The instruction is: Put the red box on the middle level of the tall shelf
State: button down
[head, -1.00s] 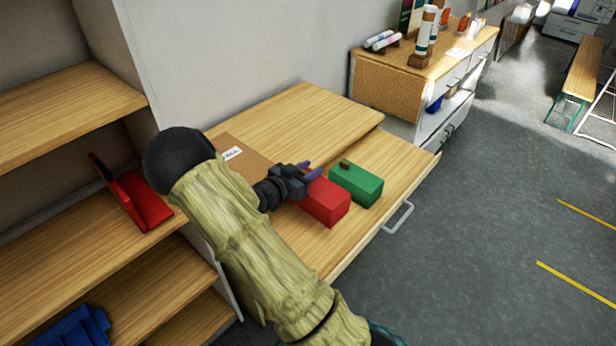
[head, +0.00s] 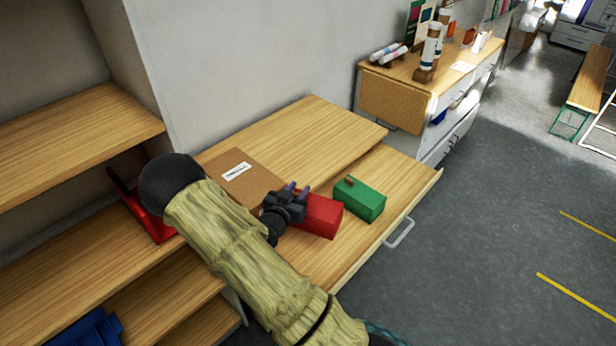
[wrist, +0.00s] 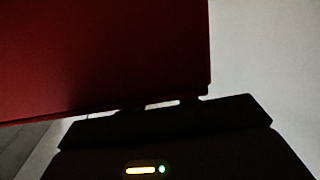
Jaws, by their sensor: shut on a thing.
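The red box (head: 318,216) is in my gripper (head: 290,197), over the lower wooden surface beside a green box (head: 360,198). My dark gripper is shut on its left end. In the wrist view the red box (wrist: 100,50) fills the upper left, close above the dark gripper body. Whether its underside touches the wood cannot be told. The tall shelf (head: 75,135) stands at the left with several wooden levels. Its middle level (head: 75,255) holds a red bookend-like thing (head: 152,222), partly hidden behind my arm.
A brown folder (head: 240,178) with a white label lies on the raised wooden top (head: 300,130). A blue thing (head: 90,328) sits on a lower shelf level. A cabinet (head: 400,92) with rolls stands behind.

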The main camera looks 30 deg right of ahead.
jog(key=s+a+f+n+t+y+p, duration=0.3)
jog(key=s+a+n+t+y+p, duration=0.3)
jog(key=a+n+y+p, duration=0.4)
jog(key=shift+s+a+f+y, duration=0.2)
jog(key=shift+s+a+y, duration=0.15)
jog(key=shift+a+y, duration=0.85)
jog(key=shift+a, duration=0.1)
